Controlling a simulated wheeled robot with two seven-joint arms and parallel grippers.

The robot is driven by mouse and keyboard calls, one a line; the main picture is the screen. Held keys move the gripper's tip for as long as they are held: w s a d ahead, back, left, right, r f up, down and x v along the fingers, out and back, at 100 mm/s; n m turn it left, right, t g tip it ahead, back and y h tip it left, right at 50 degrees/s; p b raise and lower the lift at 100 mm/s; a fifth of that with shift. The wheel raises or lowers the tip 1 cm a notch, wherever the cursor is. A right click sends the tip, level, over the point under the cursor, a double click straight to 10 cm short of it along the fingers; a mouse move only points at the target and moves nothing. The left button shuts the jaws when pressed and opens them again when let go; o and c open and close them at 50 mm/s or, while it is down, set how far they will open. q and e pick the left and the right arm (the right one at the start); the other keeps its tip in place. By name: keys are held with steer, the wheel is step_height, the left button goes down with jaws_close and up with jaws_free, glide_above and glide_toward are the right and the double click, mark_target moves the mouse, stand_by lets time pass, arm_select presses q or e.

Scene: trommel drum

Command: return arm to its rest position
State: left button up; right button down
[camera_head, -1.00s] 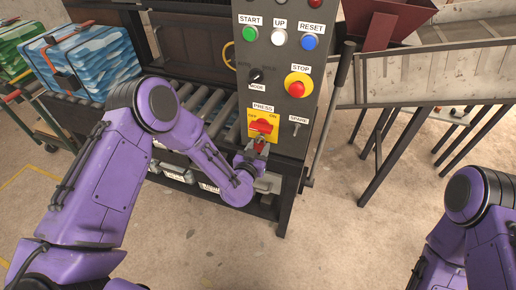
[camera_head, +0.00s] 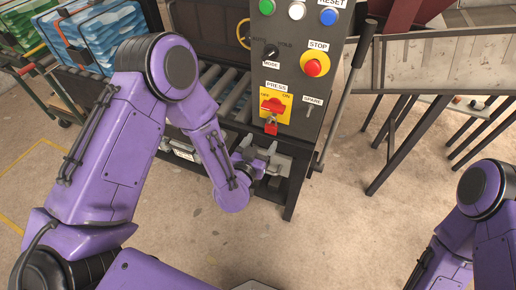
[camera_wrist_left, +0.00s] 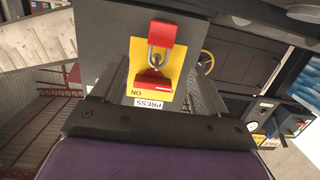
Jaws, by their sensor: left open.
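My left gripper (camera_head: 268,157) is open and empty, just below and in front of the PRESS switch on the dark control panel (camera_head: 293,60). The red PRESS switch (camera_head: 272,105) sits on a yellow plate. A red padlock (camera_head: 271,128) hangs from it. In the left wrist view the padlock (camera_wrist_left: 162,33) appears upside down with its grey shackle through the red switch handle (camera_wrist_left: 152,81), apart from my fingers. My left arm is bent in front of the panel. My right arm shows at the lower right; its gripper is out of view.
A long dark lever (camera_head: 345,95) stands at the panel's right side. A roller conveyor (camera_head: 226,88) runs behind my left arm, with wrapped blue bales (camera_head: 100,35) at the left. A metal chute (camera_head: 440,65) on legs is at the right. The floor (camera_head: 330,230) in front is clear.

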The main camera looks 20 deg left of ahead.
arm_select(q)
steer(key=shift+s+r, duration=0.15)
steer(key=shift+s, duration=0.85)
steer(key=s+a+f+n+g+y, duration=0.1)
steer(key=s+a+f+g, duration=0.3)
steer(key=s, duration=0.5)
steer(key=s+a+f+n+g+y, duration=0.1)
steer(key=s+a+f+n+g, duration=0.2)
steer(key=s+f, duration=0.6)
steer(key=s+a+f+n+g+y, duration=0.2)
steer(key=s+a+f+g, duration=0.4)
steer(key=s, duration=0.4)
steer(key=shift+f+n, duration=0.45)
steer(key=shift+n, duration=0.15)
steer(key=shift+a, duration=0.1)
